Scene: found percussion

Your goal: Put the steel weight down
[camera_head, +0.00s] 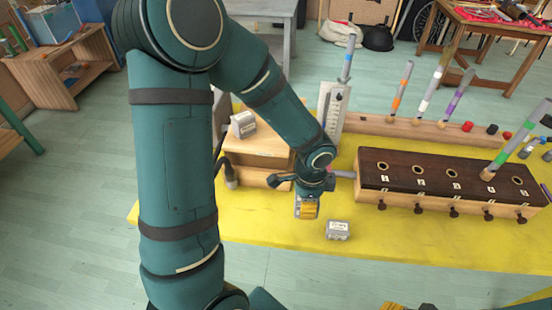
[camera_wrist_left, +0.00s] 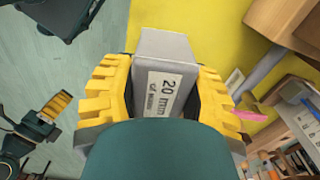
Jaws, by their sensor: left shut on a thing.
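My left gripper (camera_head: 307,208) is over the front part of the yellow table, pointing down. In the left wrist view its yellow fingers (camera_wrist_left: 165,100) are shut on a grey steel weight (camera_wrist_left: 166,75) with a white label reading "20 mm". In the head view the held weight is mostly hidden by the fingers, and I cannot tell whether it touches the table. A similar grey labelled block (camera_head: 338,230) sits on the table just right of the gripper, apart from it.
The yellow table (camera_head: 270,228) is bare around the gripper in front. A dark-topped wooden box (camera_head: 440,172) with holes and knobs stands right. Another grey block (camera_head: 243,124) sits on a wooden box (camera_head: 258,150) behind. Coloured sticks stand in a rail (camera_head: 385,127) at the back.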

